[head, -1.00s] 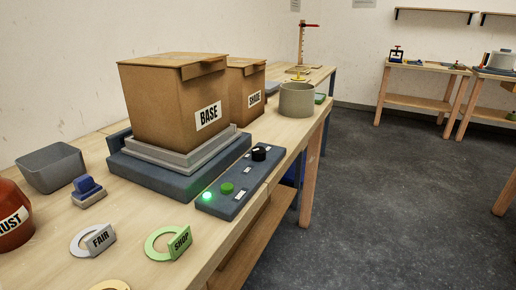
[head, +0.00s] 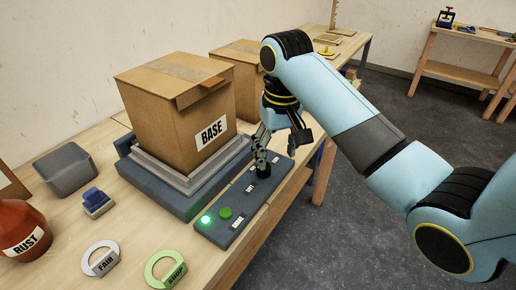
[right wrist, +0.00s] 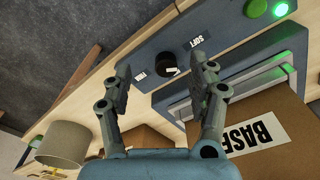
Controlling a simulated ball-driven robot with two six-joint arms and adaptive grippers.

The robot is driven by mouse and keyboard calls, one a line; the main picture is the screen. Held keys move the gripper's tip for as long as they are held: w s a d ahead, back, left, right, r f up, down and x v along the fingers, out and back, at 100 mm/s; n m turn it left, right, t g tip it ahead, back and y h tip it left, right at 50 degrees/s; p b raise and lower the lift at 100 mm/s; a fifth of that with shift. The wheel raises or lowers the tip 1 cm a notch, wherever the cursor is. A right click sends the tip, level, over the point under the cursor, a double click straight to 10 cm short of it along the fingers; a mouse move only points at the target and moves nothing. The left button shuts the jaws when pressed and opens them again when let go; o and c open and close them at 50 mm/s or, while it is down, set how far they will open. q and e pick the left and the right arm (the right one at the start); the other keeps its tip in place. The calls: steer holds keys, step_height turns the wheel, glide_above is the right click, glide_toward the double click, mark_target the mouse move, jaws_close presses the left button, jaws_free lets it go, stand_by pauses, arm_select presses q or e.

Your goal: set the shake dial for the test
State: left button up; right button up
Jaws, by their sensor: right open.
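The shake dial is a black knob (head: 262,170) on the blue-grey control panel (head: 214,236) at the bench's front edge. In the right wrist view the knob (right wrist: 167,70) lies between my fingertips, beside a SOFT label (right wrist: 197,42) and a second label (right wrist: 140,77) that seems to read FIRM. My right gripper (head: 267,158) is open, pointing down at the dial; it also shows in the right wrist view (right wrist: 160,66). I cannot tell whether the fingers touch the knob. The panel also has a green button (head: 225,212) and a lit green lamp (head: 206,220). My left gripper is out of view.
The BASE box (head: 180,110) sits on a grey plate over the blue shaker (head: 175,195), close to my gripper. Another box (head: 238,62) stands behind. A grey bin (head: 64,170), red RUST bottle (head: 25,232), FAIR tag (head: 101,262) and SHOP tag (head: 172,272) are left and front.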

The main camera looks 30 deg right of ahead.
steer(key=w+r, duration=0.3)
steer(key=w, duration=0.1)
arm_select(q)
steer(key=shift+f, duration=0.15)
arm_select(e)
steer(key=shift+m+g, duration=0.4)
steer(key=f, duration=1)
steer(key=shift+w+f, duration=0.2)
steer(key=shift+w, duration=0.05)
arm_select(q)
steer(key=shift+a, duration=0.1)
arm_select(e)
steer(key=shift+d, duration=0.1)
steer(key=shift+c, duration=0.3)
